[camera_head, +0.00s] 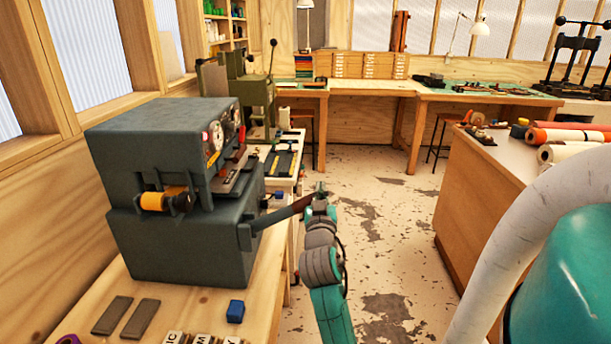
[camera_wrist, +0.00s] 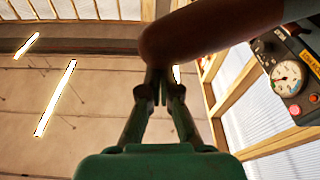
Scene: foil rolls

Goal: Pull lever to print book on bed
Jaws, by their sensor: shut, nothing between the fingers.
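A dark grey-blue press machine (camera_head: 165,135) stands on the wooden bench at left, with round gauges on its front. Its lever (camera_head: 285,213) sticks out to the right from the lower body, with a grey arm and a brown handle. A flat bed (camera_head: 232,178) juts from the machine's middle; I cannot make out a book on it. My gripper (camera_head: 319,192) is shut at the handle's outer end. In the wrist view, my gripper's fingertips (camera_wrist: 160,80) meet the brown handle (camera_wrist: 215,28), which partly hides them. Nothing is held; I cannot tell whether they touch.
An orange foil roll (camera_head: 160,201) sits on the machine's near side. Grey bars (camera_head: 140,318) and a blue block (camera_head: 235,311) lie on the near bench. A counter with rolls (camera_head: 565,135) stands at right. The floor between (camera_head: 390,230) is clear.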

